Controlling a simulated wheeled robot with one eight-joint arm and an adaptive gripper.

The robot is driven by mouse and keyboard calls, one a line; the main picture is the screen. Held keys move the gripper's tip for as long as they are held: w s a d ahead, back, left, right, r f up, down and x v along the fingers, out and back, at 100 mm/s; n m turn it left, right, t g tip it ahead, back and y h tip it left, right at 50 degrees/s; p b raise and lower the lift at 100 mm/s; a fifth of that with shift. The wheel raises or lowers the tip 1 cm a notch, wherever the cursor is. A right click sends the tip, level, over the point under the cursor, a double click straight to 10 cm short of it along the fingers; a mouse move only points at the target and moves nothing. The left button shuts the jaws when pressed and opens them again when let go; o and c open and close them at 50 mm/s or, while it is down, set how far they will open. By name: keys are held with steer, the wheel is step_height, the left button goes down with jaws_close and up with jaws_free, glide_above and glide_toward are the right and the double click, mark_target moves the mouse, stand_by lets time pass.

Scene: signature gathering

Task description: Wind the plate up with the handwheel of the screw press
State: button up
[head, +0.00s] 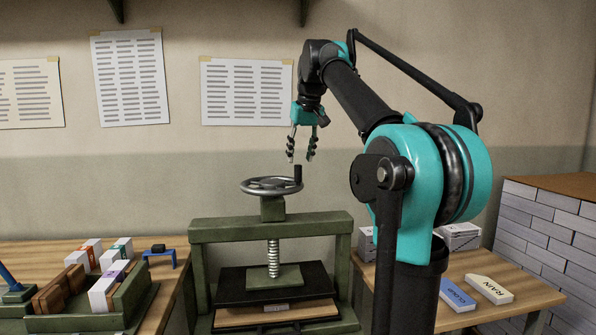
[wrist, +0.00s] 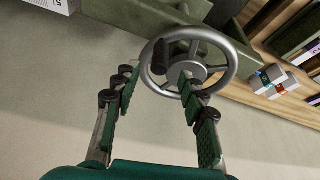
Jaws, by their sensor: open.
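The handwheel (head: 262,186) is a grey spoked ring with an upright black knob (head: 298,174) at its right edge. It sits on top of the green screw press (head: 270,230). Below it, a bare screw (head: 273,258) runs down to a small green plate (head: 274,277) above a dark frame and wooden board. My gripper (head: 302,160) points down, open and empty, just above the knob in the head view. In the wrist view, the wheel (wrist: 226,53) and knob (wrist: 160,58) lie beyond my open fingers (wrist: 152,88). The fingers appear apart from the knob.
A green tray (head: 125,300) with wrapped bundles stands on the left table. Blocks marked "RAIN" (head: 489,288) and another label (head: 457,296) lie on the right table. A stack of paper bundles (head: 550,235) stands at far right. The wall carries posted sheets (head: 130,78).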

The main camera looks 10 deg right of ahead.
mark_target(298, 182)
steer(key=x, duration=0.6)
jaws_close()
stand_by(0.4)
